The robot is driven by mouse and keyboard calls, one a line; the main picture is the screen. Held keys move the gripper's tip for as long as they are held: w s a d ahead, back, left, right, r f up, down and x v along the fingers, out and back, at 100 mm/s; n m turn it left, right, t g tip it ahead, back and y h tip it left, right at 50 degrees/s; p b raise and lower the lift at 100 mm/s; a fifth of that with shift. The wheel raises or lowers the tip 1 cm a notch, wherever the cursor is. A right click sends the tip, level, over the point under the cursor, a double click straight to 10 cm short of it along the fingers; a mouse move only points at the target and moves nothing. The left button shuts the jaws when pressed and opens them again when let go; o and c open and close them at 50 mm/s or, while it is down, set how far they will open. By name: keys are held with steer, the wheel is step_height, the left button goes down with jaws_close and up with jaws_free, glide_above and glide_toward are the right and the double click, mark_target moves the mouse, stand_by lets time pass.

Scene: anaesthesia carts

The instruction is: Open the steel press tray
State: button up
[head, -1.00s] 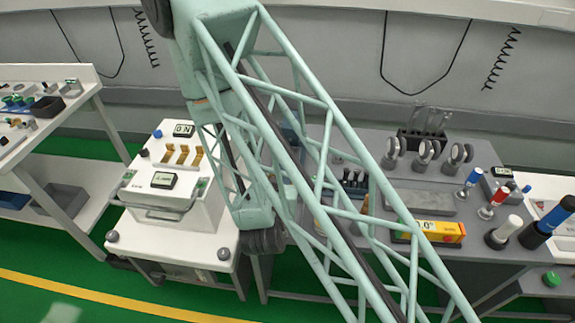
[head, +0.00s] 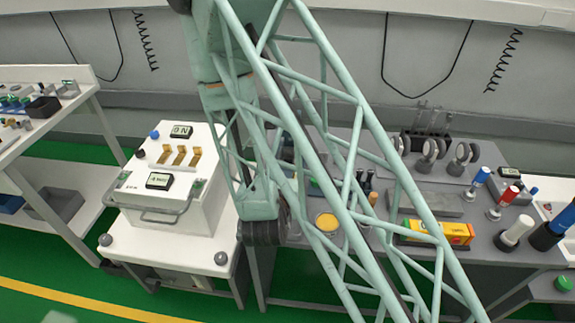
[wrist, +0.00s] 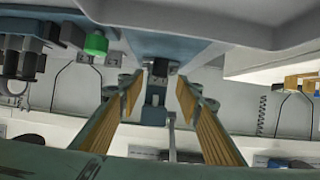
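My gripper (wrist: 158,97) is open in the wrist view, its two ribbed yellow-tan pads apart. A grey-blue piece with a dark block (wrist: 160,68) and a thin upright grey bar (wrist: 172,138) show in the gap between the pads. I cannot tell whether anything touches them. In the head view my mint lattice arm crosses the middle and the fingers cannot be made out. No steel press tray can be picked out for certain; my arm covers part of the grey bench (head: 400,262).
A white cart (head: 160,240) carries a white box with a handle (head: 160,215) at left. The grey bench holds a yellow-orange box (head: 440,232), a grey slab (head: 435,204), a yellow round dish (head: 327,222) and coloured-top cylinders at right.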

steer(key=shift+b+x, duration=0.55)
steer(key=shift+x, duration=2.8)
steer(key=shift+c, duration=0.8)
jaws_close()
